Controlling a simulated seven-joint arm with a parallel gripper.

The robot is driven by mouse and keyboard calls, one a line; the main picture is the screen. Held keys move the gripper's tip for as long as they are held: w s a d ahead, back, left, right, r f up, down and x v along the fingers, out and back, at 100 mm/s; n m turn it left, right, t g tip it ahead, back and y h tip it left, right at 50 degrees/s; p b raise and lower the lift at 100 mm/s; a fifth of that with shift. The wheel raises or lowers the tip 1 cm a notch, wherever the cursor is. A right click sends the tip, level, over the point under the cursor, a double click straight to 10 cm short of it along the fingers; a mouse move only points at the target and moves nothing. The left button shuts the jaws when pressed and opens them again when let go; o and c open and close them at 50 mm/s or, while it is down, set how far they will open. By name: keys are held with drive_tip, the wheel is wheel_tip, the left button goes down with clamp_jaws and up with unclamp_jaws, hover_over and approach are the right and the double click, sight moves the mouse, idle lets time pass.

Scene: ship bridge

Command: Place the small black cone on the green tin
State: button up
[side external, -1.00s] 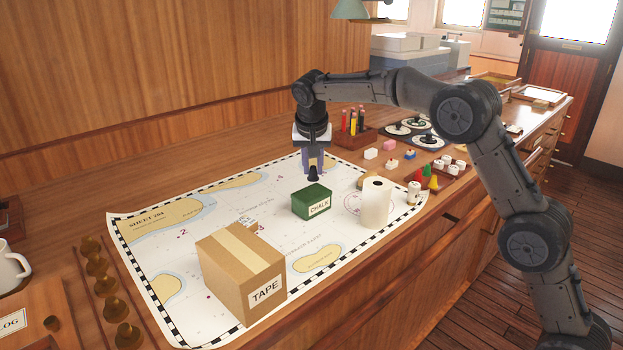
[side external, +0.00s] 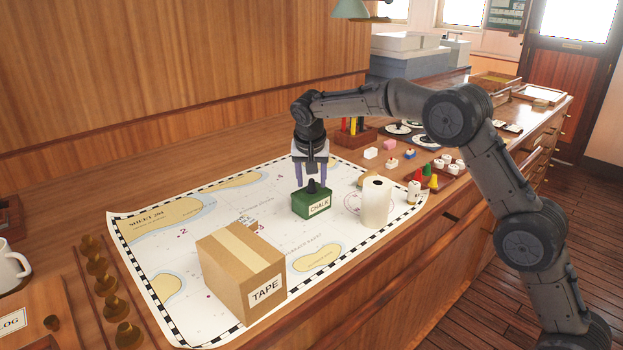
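The green tin (side external: 311,205), labelled CHALK, stands on the chart (side external: 205,240) near its middle. The small black cone (side external: 312,187) stands upright on the tin's lid. My gripper (side external: 311,182) is just above the tin, pointing down. Its two purple fingers are spread to either side of the cone, with gaps between them and it. The fingertips reach down to about the lid's level, and the lower left one is close to the tin's back edge.
A white paper roll (side external: 376,202) stands close to the right of the tin. A cardboard box (side external: 242,273) labelled TAPE is at front left. Coloured cones (side external: 427,177) and small blocks (side external: 390,146) lie right and behind. The chart's left part is mostly clear.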

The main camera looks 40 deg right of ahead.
drive_tip(key=v, duration=1.2)
drive_tip(key=s+r+n+y, duration=0.1)
drive_tip(key=s+r+n, duration=0.1)
drive_tip(key=s+r, duration=0.35)
drive_tip(key=s+d+n+t, duration=0.1)
drive_tip(key=s+n, duration=0.1)
drive_tip(key=s, duration=1.1)
drive_tip(key=s+f+n, duration=0.1)
drive_tip(key=s+f, duration=0.2)
drive_tip(key=s, duration=0.4)
drive_tip(key=s+f+n+t+y, duration=0.1)
drive_tip(key=s+f+n, duration=0.1)
drive_tip(key=s+f, duration=0.2)
drive_tip(key=s+a+f+n+y, duration=0.1)
drive_tip(key=s+f, duration=0.3)
drive_tip(key=s, duration=0.6)
drive_tip(key=shift+n, duration=0.5)
